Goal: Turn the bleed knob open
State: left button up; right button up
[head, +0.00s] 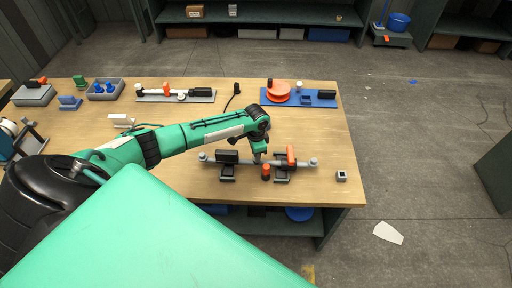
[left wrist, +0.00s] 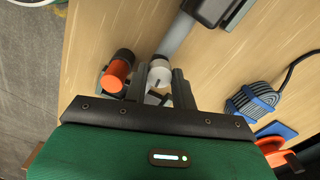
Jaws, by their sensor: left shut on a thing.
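The dosing pipe assembly (head: 243,161) lies on the wooden table, a grey pipe on black supports. A small pale knob with a dark centre (left wrist: 158,74), seemingly the bleed knob, stands on the pipe in the left wrist view. My left gripper (head: 258,157) reaches down over the middle of the pipe; in the left wrist view its fingers (left wrist: 160,90) are shut on this knob, one on each side. In the head view the gripper hides the knob. An orange-red cap (head: 266,171) on a black base is just in front of the pipe, beside the fingers (left wrist: 117,72). My right gripper is not in view.
An orange lever (head: 291,155) stands on the pipe right of the gripper, and a black box (head: 227,156) left of it. Behind are a blue plate with an orange reel (head: 278,92) and a grey plate with fittings (head: 174,98). The table's front right is mostly clear.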

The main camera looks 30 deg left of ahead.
pick_arm(q)
jog(key=shift+m, duration=0.9)
jog(key=o, duration=0.9)
jog(key=shift+o, duration=0.5)
